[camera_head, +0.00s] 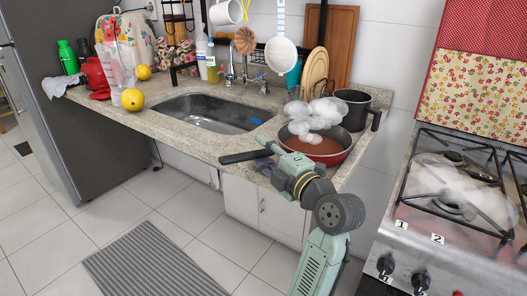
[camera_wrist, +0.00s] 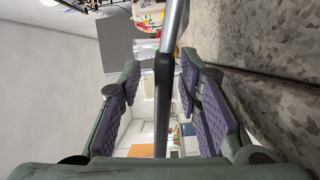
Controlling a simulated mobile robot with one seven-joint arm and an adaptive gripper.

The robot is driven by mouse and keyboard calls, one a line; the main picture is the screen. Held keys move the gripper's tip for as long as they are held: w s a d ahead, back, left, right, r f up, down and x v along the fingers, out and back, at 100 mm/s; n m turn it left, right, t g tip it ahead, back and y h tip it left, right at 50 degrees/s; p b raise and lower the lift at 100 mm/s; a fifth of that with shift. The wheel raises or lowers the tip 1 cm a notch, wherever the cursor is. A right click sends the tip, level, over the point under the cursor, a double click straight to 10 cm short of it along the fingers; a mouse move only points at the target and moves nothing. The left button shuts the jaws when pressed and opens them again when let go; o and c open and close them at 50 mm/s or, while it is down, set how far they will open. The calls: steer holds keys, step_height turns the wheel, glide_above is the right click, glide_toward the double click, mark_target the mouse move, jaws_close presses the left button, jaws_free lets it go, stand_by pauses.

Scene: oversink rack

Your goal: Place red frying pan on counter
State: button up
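My gripper (camera_head: 270,166) is at the handle by the front edge. In the wrist view, the handle (camera_wrist: 164,105) runs between the two purple-padded fingers of my gripper (camera_wrist: 161,88). The fingers are open, with a visible gap on each side of the handle. White cloudy shapes (camera_head: 318,115) partly hide the pan's far side.
The sink (camera_head: 215,113) is left of the pan. A dark pot (camera_head: 353,108) stands close behind it, with plates (camera_head: 315,68) and a cutting board (camera_head: 335,40) further back. The stove (camera_head: 465,195) is at right.

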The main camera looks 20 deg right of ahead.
steer(key=shift+w+d+f+p, duration=0.1)
steer(key=shift+f+p, duration=0.4)
steer(key=shift+p, duration=0.05)
steer(key=shift+r+p, duration=0.45)
steer(key=shift+p, duration=0.25)
steer(key=shift+s+d+f+b, duration=0.2)
steer(key=shift+s+f+b, duration=0.05)
steer(key=shift+s+b, duration=0.2)
steer(key=shift+s+d+f+b, duration=0.15)
steer(key=shift+s+f+b, duration=0.1)
steer(key=shift+s+b, duration=0.2)
steer(key=r+b+v, duration=0.1)
steer(key=b+v, duration=0.1)
steer(key=v, duration=0.8)
steer(key=shift+b, duration=0.35)
steer(key=shift+a+r, duration=0.15)
steer(key=shift+r, duration=0.05)
